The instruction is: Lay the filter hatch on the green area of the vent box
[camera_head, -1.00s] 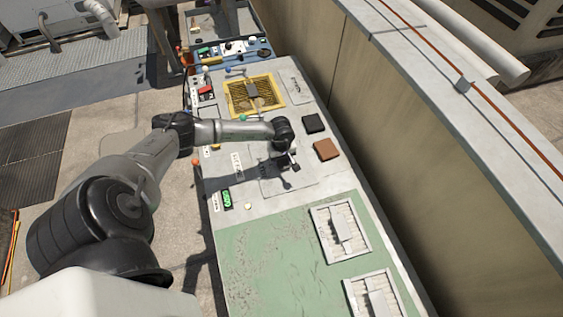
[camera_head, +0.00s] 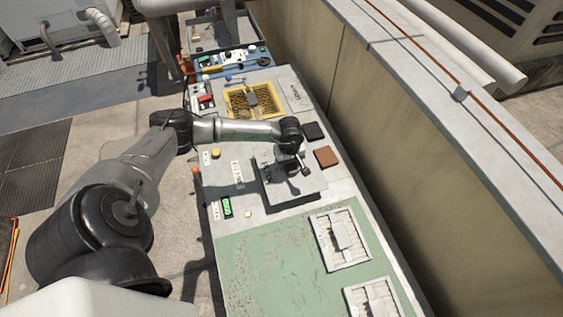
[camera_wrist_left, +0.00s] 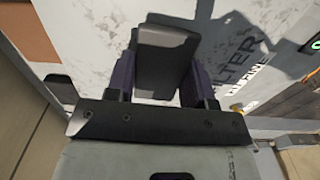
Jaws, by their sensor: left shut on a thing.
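The filter hatch (camera_head: 312,186) is a pale grey square panel with a dark block handle (camera_wrist_left: 165,62). My left gripper (camera_head: 286,171) is shut on this handle; in the left wrist view the fingers (camera_wrist_left: 160,85) stand on both sides of it. The panel's lettering (camera_wrist_left: 240,55) is partly legible there. A dark band shows along the hatch's left and lower edges, and the hatch appears slightly raised. The green area (camera_head: 262,262) of the vent box (camera_head: 228,178) lies nearer than the hatch in the head view. My right gripper is not in view.
Two white-framed filters (camera_head: 356,254) (camera_head: 361,289) lie on the green area's right side; its left part is bare. A brown pad (camera_head: 327,157), a black pad (camera_head: 314,131) and a yellow grille (camera_head: 254,100) are beyond the hatch. A wall (camera_head: 400,150) runs along the right.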

